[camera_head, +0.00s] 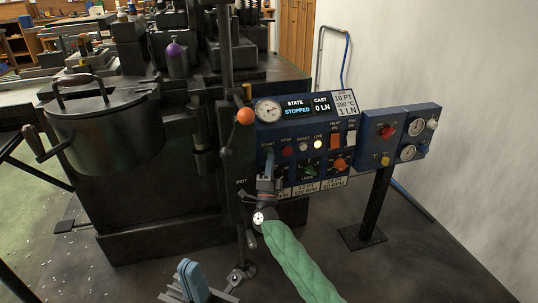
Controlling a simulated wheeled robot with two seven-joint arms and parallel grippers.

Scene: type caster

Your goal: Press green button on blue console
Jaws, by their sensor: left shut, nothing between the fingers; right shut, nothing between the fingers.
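The blue console (305,118) stands right of centre, with a gauge and a display reading STOPPED and 0 LN. Its button row has a red button (287,151) under STOP, a pale button under RESET and a lit yellowish one (317,144) under LIVE. My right gripper (269,156) is shut and empty, with its fingertips in front of the START spot at the row's left end. No green button shows there; the fingers cover that spot, and I cannot tell whether they touch it. A green knob (311,170) sits lower on the panel. My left gripper (188,269) is shut and empty, low over the floor.
A dark casting machine with a round pot (105,135) fills the left. A lever with an orange ball (246,116) stands close left of the console. A second blue panel (376,124) on a black post is to the right. Open floor lies in front.

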